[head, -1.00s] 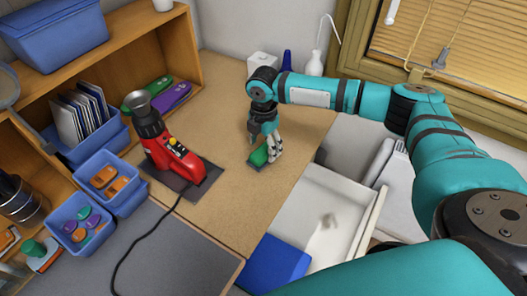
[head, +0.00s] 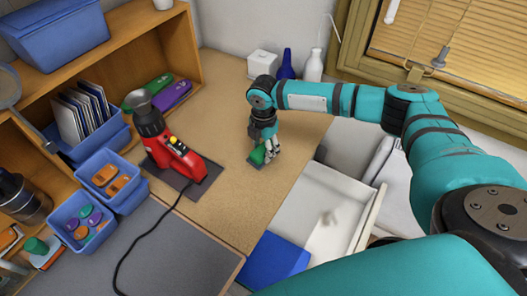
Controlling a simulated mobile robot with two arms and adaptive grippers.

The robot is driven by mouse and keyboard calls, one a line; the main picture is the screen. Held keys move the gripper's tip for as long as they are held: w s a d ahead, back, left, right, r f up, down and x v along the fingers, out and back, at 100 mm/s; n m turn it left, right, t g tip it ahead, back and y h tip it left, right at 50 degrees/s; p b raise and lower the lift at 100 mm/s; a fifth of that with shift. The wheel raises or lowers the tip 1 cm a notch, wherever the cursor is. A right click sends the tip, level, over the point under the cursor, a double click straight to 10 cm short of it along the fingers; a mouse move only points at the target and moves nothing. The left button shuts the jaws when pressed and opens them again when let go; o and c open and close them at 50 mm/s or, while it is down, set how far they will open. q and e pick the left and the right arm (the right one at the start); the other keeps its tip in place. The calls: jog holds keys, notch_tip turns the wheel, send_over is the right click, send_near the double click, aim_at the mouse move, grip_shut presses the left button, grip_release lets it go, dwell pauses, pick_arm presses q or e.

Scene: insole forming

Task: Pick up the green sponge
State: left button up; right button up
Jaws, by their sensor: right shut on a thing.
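The green sponge (head: 257,157) is on or just above the tan work surface, near its right edge. My right gripper (head: 264,153) points down over it and is shut on it, with the fingers on both sides. The fingers hide part of the sponge. I cannot tell whether the sponge's underside still touches the surface. My left gripper is not in the head view.
A red heat tool (head: 172,150) stands on a dark pad left of the gripper, its black cable running forward. An open white drawer (head: 325,210) lies to the right. Blue bins (head: 85,218) stand at left. Bottles (head: 314,66) stand behind.

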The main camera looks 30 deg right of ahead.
aim_at(264, 149)
jog(key=shift+r+b, duration=0.4)
jog(key=shift+r, duration=0.2)
notch_tip(264, 149, up, 2)
jog(key=shift+s+r+b, duration=0.1)
jog(key=shift+s+b, duration=0.05)
jog(key=shift+b, duration=0.35)
jog(key=s+a+b, duration=0.1)
jog(key=s, duration=0.4)
jog(key=s+a+r+b, duration=0.1)
jog(key=s, duration=0.4)
jog(key=s+a+b, duration=0.1)
jog(key=s, duration=0.4)
jog(key=shift+s+a+r, duration=0.2)
jog(key=shift+r, duration=0.1)
